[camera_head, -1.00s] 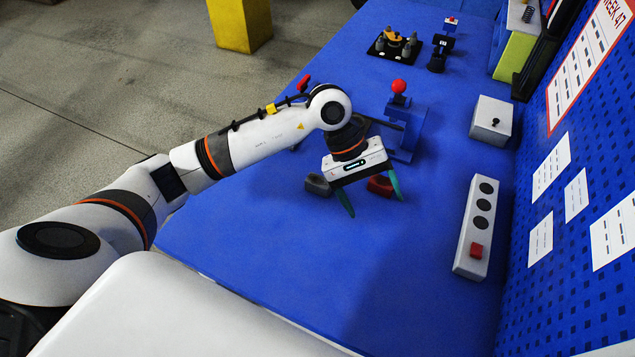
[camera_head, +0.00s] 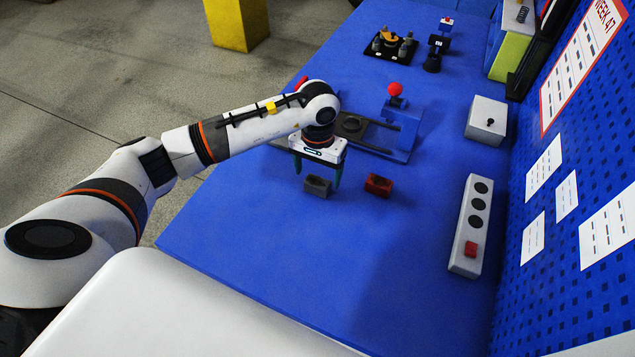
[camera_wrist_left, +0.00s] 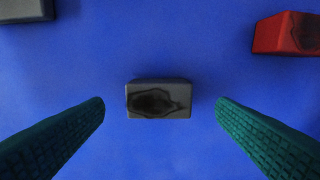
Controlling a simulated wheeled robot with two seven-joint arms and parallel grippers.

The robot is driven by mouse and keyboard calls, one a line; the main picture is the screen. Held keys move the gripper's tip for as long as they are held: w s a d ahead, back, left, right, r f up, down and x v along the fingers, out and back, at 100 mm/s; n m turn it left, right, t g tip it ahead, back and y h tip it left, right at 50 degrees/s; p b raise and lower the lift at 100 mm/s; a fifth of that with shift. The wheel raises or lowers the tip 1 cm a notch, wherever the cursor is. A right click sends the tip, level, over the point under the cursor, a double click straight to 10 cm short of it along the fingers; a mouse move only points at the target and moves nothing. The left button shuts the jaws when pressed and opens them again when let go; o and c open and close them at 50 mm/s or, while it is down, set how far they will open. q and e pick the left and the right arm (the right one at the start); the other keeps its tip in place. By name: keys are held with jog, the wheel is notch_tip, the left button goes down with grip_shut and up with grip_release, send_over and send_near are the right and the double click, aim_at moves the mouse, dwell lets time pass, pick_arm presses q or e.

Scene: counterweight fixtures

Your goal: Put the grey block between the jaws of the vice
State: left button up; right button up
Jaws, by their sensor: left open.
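The grey block (camera_head: 317,187) lies on the blue bench top, with a dark hollow or mark on its top. It also shows in the left wrist view (camera_wrist_left: 158,99), centred between the fingers. My left gripper (camera_head: 317,177) points down over it, open, one green finger on each side, not visibly touching. A blue fixture (camera_head: 397,148) with a red ball knob and dark bars stands just beyond the gripper. It may be the vice, but I cannot make out its jaws for certain; my arm hides part of it. My right gripper is out of view.
A red block (camera_head: 378,185) lies right of the grey one. A switch strip (camera_head: 470,228) and a grey box (camera_head: 486,118) stand along the pegboard. A black tray (camera_head: 391,45) with small parts is at the back. The front bench is clear.

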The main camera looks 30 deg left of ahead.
aim_at(318, 181)
pick_arm(q)
notch_tip(318, 181, down, 4)
jog(key=shift+f+p, duration=0.1)
jog(key=shift+p, duration=0.3)
jog(key=shift+w, duration=0.1)
jog(key=c, duration=1.2)
